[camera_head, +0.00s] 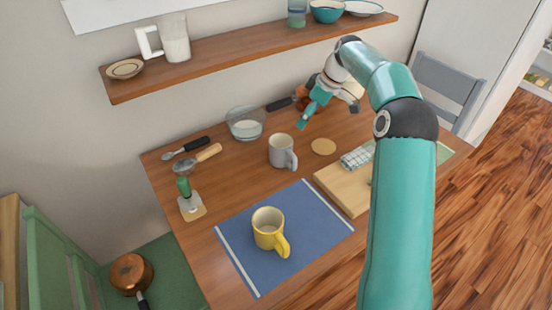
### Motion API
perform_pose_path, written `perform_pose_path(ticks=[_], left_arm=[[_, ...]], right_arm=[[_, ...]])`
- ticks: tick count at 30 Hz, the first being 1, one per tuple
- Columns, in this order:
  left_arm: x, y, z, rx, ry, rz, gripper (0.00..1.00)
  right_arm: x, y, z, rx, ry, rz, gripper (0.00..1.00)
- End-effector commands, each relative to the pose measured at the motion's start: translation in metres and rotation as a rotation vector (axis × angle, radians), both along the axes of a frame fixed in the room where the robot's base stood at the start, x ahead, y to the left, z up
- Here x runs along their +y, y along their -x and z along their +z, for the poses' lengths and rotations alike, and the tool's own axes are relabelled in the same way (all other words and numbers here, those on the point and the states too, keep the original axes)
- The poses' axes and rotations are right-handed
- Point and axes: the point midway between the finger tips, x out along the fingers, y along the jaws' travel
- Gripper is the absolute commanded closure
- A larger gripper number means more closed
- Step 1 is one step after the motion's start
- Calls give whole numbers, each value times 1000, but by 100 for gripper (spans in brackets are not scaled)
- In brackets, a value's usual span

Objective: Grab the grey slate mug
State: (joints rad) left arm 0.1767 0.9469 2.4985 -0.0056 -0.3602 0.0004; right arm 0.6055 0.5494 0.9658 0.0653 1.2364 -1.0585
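The grey slate mug (281,151) stands upright on the wooden table, behind the blue placemat, with its handle toward the lower right. My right arm comes in from the lower right and bends over the table. Its gripper (306,114) is up and to the right of the mug in the picture, apart from it. A teal finger part points down and left. The fingers overlap in this view, so their opening is unclear. No held thing shows. My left gripper is not in view.
A yellow mug (267,229) stands on the blue placemat (318,213). A glass bowl (245,124) is left of the grey mug, a round coaster (323,146) right of it. A cutting board (338,189) lies farther right. A wall shelf (235,52) runs above the table.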

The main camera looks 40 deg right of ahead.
Motion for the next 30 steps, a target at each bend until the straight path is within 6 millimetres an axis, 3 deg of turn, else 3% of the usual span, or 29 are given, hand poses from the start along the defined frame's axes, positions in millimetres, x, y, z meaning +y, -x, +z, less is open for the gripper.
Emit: perform_pose_path(ticks=[1,3,8,18,30], left_arm=[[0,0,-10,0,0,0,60],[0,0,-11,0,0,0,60],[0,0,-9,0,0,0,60],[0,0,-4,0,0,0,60],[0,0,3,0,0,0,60]], right_arm=[[0,-1,-10,0,0,1,0],[1,-2,-15,0,-1,1,0],[6,-10,-35,3,-2,2,0],[17,-34,-98,2,-3,2,0],[23,-46,-128,2,-2,1,0]])
